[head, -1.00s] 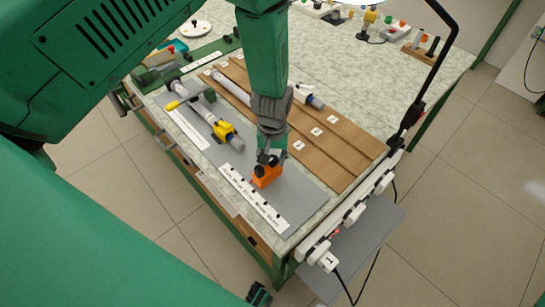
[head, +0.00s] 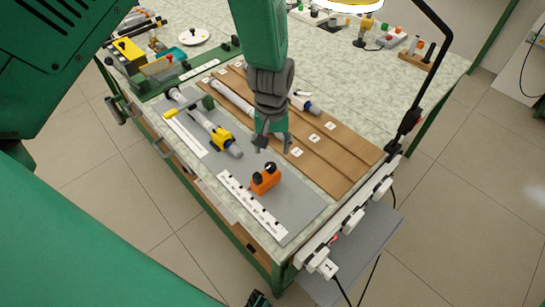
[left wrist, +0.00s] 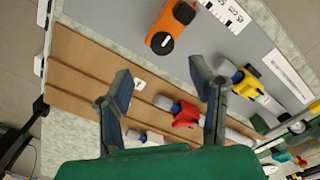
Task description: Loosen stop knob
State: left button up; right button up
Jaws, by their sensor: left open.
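The orange stop block (head: 265,180) stands on the grey plate (head: 305,205) beside a white scale strip (head: 250,205). Black knobs (head: 270,167) show on it. In the left wrist view the orange stop (left wrist: 174,22) is at the top, with a round black knob (left wrist: 163,43) facing the camera. My left gripper (head: 272,145) is above and behind the stop, apart from it.
A grey rod with a yellow clamp (head: 221,136) lies on the plate. A wooden grooved board (head: 330,160) holds more rods, one with a red part (left wrist: 184,114). A black lamp arm (head: 436,85) and a power strip (head: 350,213) line the right edge.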

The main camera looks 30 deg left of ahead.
pick_arm(q)
notch_tip(320, 180, up, 4)
jog(key=shift+d+r, duration=0.1)
jog(key=shift+d, duration=0.05)
dwell(0.5)
jog(key=m, duration=0.1)
send_over(253, 175)
notch_tip(253, 175, down, 6)
jog(key=shift+d, duration=0.1)
jog(key=s+a+f+m, duration=0.2)
jog(key=s+f, duration=0.2)
jog(key=s, duration=0.8)
jog(key=s+a+f+m, duration=0.2)
jog(key=s+f, duration=0.3)
jog(key=s, duration=0.7)
jog(key=w+d+f+m+b, duration=0.1)
jog(key=w+f+b, duration=0.3)
jog(key=f+b, duration=0.7)
jog(key=shift+t+b, duration=0.3)
